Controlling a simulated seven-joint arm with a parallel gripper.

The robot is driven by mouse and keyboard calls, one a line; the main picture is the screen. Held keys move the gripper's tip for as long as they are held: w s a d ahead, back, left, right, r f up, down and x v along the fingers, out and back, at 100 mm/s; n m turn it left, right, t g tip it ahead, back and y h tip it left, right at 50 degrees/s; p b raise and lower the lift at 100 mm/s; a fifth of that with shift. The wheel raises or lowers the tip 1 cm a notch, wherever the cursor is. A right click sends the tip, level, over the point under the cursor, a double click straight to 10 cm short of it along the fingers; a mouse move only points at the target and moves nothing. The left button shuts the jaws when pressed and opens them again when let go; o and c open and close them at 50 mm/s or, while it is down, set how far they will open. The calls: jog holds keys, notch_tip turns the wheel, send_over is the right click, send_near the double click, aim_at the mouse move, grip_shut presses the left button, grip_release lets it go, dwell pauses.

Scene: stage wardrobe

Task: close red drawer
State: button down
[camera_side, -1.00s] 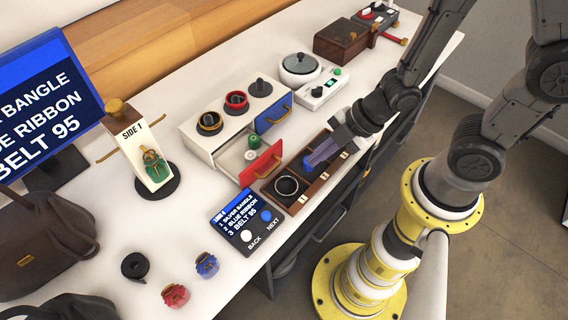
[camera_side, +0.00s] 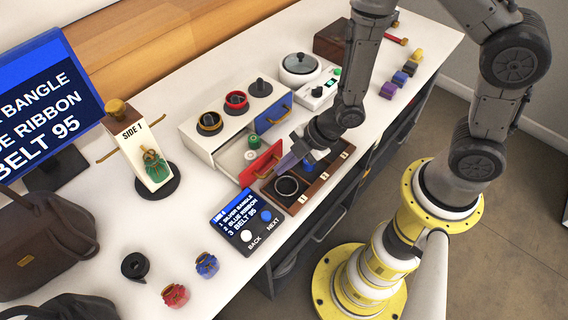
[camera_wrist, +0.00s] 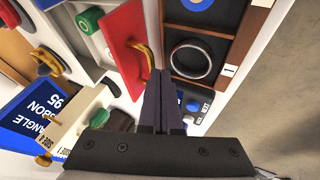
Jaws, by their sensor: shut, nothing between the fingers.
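The red drawer (camera_side: 262,163) stands pulled out from the front of the white cabinet (camera_side: 207,148) in the side view. My gripper (camera_side: 287,163) is shut and empty, just in front of the red drawer front, above the edge of the brown tray. In the wrist view my fingertips (camera_wrist: 160,75) lie close to the lower end of the yellow handle (camera_wrist: 147,58); I cannot tell whether they touch.
The brown compartment tray (camera_side: 292,202) sits before the drawer, holding a silver bangle (camera_side: 287,186) and a blue item. The blue drawer (camera_side: 273,115) beside the red one is shut. A black panel (camera_side: 247,220) with buttons lies to the left. Several small blocks stand at right.

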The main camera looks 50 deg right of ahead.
jog(key=w, duration=1)
jog(key=shift+w, duration=0.2)
